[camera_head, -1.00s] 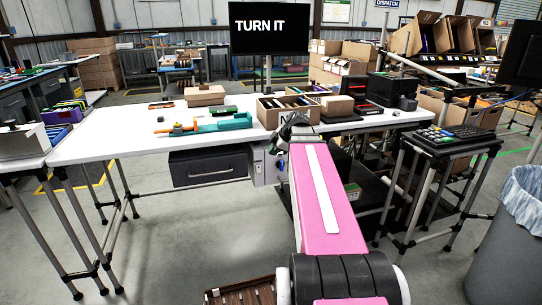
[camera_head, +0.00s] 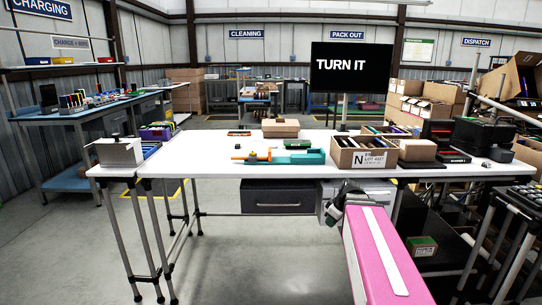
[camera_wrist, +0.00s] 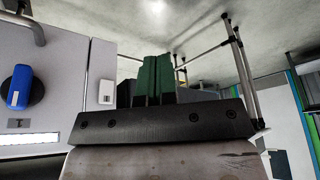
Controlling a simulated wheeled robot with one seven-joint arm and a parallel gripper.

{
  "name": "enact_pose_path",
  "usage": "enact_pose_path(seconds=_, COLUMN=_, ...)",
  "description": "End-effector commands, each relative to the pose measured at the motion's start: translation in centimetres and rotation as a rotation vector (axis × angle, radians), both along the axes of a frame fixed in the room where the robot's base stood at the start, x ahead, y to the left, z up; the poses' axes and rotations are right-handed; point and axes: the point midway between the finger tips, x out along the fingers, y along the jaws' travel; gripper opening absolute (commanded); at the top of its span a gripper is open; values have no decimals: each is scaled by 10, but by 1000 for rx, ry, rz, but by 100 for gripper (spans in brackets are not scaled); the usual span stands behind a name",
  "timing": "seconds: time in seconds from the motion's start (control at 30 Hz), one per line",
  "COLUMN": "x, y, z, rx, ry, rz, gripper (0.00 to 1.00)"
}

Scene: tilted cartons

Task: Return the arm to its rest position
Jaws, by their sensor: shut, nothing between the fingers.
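My pink arm (camera_head: 385,255) comes up from the lower right in the head view. Its dark end, with my gripper (camera_head: 334,207), is just in front of the table's front edge, by the pale box under the tabletop. In the wrist view my gripper (camera_wrist: 153,78) shows as two green fingers side by side above a dark bar. They are shut with nothing between them.
The white table (camera_head: 215,164) bears an open carton (camera_head: 366,158), a teal and orange tool (camera_head: 290,157) and a flat box (camera_head: 280,128). A grey drawer (camera_head: 278,197) hangs below. A panel with a blue knob (camera_wrist: 19,87) is close in the wrist view. Floor at left front is clear.

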Motion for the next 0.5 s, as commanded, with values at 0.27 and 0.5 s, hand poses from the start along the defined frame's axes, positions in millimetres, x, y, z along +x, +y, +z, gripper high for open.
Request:
enact_pose_path(seconds=0.27, x=-56, y=38, z=-81, rx=-67, ry=243, rz=-442, gripper=0)
enact_pose_path(seconds=0.5, x=-91, y=54, z=-121, rx=-138, ry=329, rz=-733, gripper=0)
